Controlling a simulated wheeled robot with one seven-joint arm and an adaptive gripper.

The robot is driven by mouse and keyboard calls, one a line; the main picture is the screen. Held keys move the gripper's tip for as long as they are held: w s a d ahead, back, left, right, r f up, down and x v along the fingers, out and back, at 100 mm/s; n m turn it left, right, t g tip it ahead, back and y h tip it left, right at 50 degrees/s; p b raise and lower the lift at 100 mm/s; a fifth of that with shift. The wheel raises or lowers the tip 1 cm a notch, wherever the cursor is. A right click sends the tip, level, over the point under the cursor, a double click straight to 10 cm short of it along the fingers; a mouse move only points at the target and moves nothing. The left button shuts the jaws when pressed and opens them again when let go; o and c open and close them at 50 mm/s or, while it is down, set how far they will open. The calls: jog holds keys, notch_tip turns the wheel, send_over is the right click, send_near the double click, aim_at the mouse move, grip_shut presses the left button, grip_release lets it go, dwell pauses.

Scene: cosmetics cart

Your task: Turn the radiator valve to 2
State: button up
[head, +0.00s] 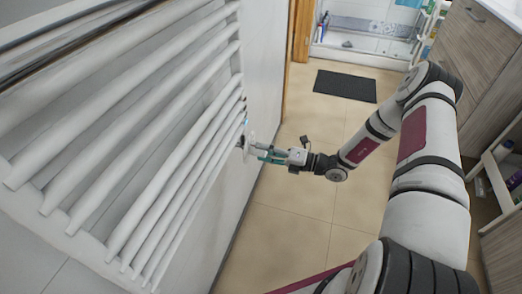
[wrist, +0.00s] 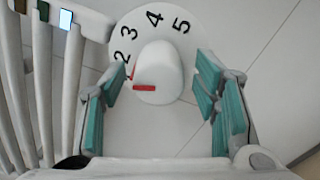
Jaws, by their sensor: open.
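The radiator valve knob (wrist: 160,72) is a white rounded cap in the wrist view, on a pale dial (wrist: 186,38) printed with 2, 3, 4 and 5. A red pointer bar (wrist: 146,87) on the knob points left, below the 2. A thin red mark shows on the dial just under the 2. My gripper (wrist: 161,77) is open, its teal fingers left and right of the knob with visible gaps. In the head view my gripper (head: 262,152) is beside the radiator's right edge, where the valve is mostly hidden.
The white radiator (head: 130,150) fills the left; its bars also show left in the wrist view (wrist: 40,85). A dark mat (head: 345,85) lies on the tiled floor. Wooden drawers (head: 480,55) and an open shelf (head: 500,165) stand right. The floor between is clear.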

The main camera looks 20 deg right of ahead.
jog(key=v, duration=1)
jog(key=shift+s+d, duration=0.15)
jog(key=shift+d, duration=0.05)
